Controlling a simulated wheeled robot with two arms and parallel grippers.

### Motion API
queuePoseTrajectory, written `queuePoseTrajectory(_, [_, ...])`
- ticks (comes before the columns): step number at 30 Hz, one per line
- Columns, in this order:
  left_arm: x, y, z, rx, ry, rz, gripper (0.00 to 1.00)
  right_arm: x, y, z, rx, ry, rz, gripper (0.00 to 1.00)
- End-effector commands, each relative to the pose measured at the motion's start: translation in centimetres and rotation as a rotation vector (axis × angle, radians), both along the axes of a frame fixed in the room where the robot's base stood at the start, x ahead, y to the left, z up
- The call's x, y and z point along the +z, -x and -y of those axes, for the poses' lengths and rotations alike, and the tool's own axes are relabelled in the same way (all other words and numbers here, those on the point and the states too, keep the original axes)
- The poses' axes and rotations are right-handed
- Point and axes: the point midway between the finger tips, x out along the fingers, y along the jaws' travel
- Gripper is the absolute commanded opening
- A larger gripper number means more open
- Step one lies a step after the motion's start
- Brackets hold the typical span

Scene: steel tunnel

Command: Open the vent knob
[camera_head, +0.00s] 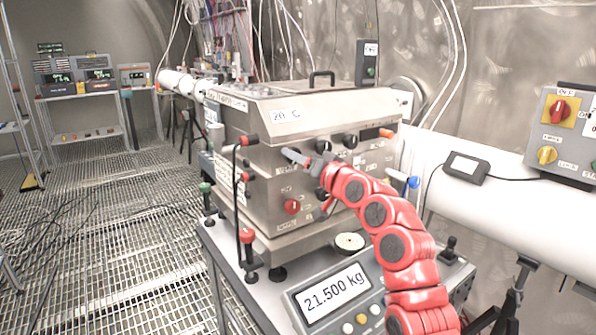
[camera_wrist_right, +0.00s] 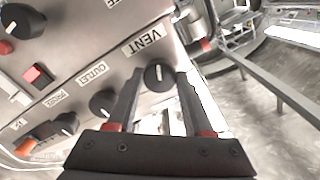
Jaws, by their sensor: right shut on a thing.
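The vent knob (camera_wrist_right: 158,76) is a round black knob with a pale pointer line, under the upside-down VENT label (camera_wrist_right: 143,40) in the right wrist view. My right gripper (camera_wrist_right: 160,80) has its two dark fingers on either side of this knob and is shut on it. In the head view the right gripper (camera_head: 300,157) reaches the upper left of the steel box's front panel (camera_head: 262,180). There the gripper mostly hides the vent knob. My left gripper is not in view.
The outlet knob (camera_wrist_right: 101,102) sits close beside the vent knob. A scale display (camera_head: 334,293) reading 21.500 kg stands in front of the box. A white pipe (camera_head: 500,205) runs along the right. Grated floor (camera_head: 130,220) lies open at left.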

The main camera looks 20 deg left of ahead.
Motion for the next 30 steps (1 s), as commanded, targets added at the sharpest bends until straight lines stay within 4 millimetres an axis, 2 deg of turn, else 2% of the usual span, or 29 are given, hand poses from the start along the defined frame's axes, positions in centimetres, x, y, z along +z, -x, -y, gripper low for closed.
queuePoseTrajectory(1, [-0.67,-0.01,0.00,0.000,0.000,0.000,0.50,-0.66,0.02,-0.11,0.003,0.017,0.012,0.00])
queuePoseTrajectory(7, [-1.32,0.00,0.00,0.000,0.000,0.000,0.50,-0.53,0.02,-0.12,0.003,0.057,0.063,0.00])
queuePoseTrajectory(24, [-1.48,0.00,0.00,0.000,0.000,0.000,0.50,-0.41,0.02,-0.13,0.004,0.075,0.083,0.00])
queuePoseTrajectory(25, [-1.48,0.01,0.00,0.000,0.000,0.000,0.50,-0.39,0.03,-0.13,0.004,0.075,0.084,0.57])
queuePoseTrajectory(29, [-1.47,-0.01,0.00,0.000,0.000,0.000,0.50,-0.29,0.01,-0.10,0.003,0.073,0.085,0.80])
queuePoseTrajectory(30, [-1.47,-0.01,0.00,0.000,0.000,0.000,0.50,-0.25,0.01,-0.09,0.003,0.073,0.087,0.81])
